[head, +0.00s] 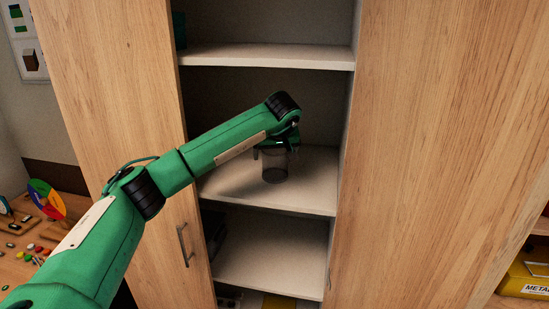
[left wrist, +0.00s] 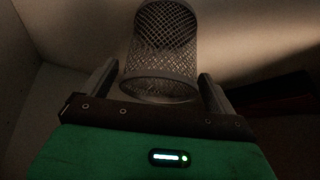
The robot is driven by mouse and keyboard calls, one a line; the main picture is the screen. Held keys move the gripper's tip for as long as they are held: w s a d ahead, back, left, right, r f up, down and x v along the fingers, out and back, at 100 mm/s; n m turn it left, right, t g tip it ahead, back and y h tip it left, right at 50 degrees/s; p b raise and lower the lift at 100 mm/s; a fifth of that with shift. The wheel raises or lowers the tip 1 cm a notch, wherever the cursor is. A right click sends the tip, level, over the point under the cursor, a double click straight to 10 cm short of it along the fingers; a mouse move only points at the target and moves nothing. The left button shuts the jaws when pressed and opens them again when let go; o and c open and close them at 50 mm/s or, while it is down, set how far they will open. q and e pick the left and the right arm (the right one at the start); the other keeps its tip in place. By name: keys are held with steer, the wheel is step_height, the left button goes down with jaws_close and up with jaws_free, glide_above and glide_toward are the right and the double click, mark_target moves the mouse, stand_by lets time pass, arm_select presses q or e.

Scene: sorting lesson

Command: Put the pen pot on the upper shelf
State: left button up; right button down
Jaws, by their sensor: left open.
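The pen pot (head: 274,168) is a dark grey mesh cup, upright inside the cupboard over the middle shelf (head: 315,185). It appears to stand on that board, though its base contact is hard to make out. My left gripper (head: 276,150) reaches in from the left and is open at the pot's upper part. In the left wrist view the mesh pot (left wrist: 165,50) lies between the two spread fingers, with a gap visible on the right side. Another shelf (head: 270,57) is above, with clear room on its visible part. My right gripper is out of view.
Tall wooden door panels (head: 110,80) flank the cupboard opening on both sides. A lower shelf (head: 275,265) holds a dark object at its left. A yellow bin (head: 526,280) labelled METAL stands at far right. Small coloured pieces lie on a table at left.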

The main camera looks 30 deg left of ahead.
arm_select(q)
steer(key=b+v, duration=0.2)
steer(key=v, duration=0.4)
steer(key=shift+f, duration=0.1)
stand_by(0.4)
